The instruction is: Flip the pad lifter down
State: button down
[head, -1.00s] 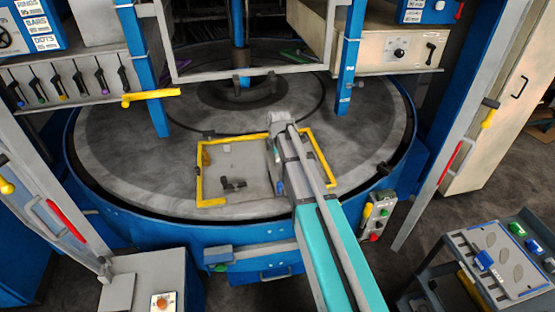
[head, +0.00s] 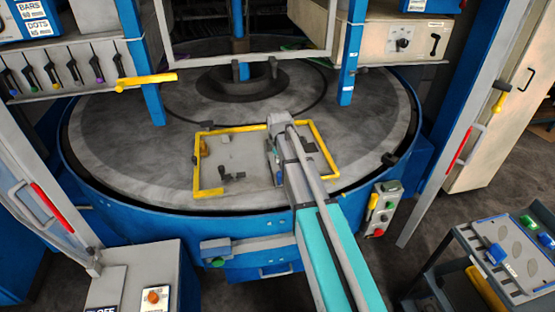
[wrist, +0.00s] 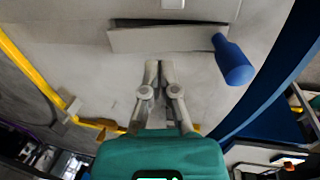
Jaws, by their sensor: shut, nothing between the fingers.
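A light grey flap or bar (wrist: 165,39) with a thick blue grip (wrist: 232,62) at its right end lies across the upper part of the wrist view. It looks like the pad lifter; how far it is tilted I cannot tell. In the head view a bit of the blue grip (head: 279,178) shows just left of my arm. My gripper (wrist: 159,64) is shut and empty. Its fingertips are just below the flap in the wrist view, left of the blue grip; contact cannot be told. In the head view my arm mostly hides the gripper.
A yellow-edged plate (head: 232,160) lies on the big round grey table (head: 120,150) under my arm. A small dark fitting (head: 232,177) sits on the plate. A blue post (head: 349,70) and a grey frame stand behind. A button box (head: 382,208) is at the table's right front.

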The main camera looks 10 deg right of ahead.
aim_at(276, 168)
jog(key=shift+b+x, duration=2.05)
jog(key=shift+x, duration=0.35)
jog(key=shift+b+x, duration=0.95)
jog(key=shift+x, duration=0.05)
jog(key=shift+w+r, duration=0.15)
jog(key=shift+r, duration=0.15)
jog(key=w+p+v, duration=0.2)
jog(key=p+v, duration=1.1)
jog(key=p, duration=0.1)
jog(key=shift+w+r, duration=0.4)
jog(key=shift+r, duration=0.05)
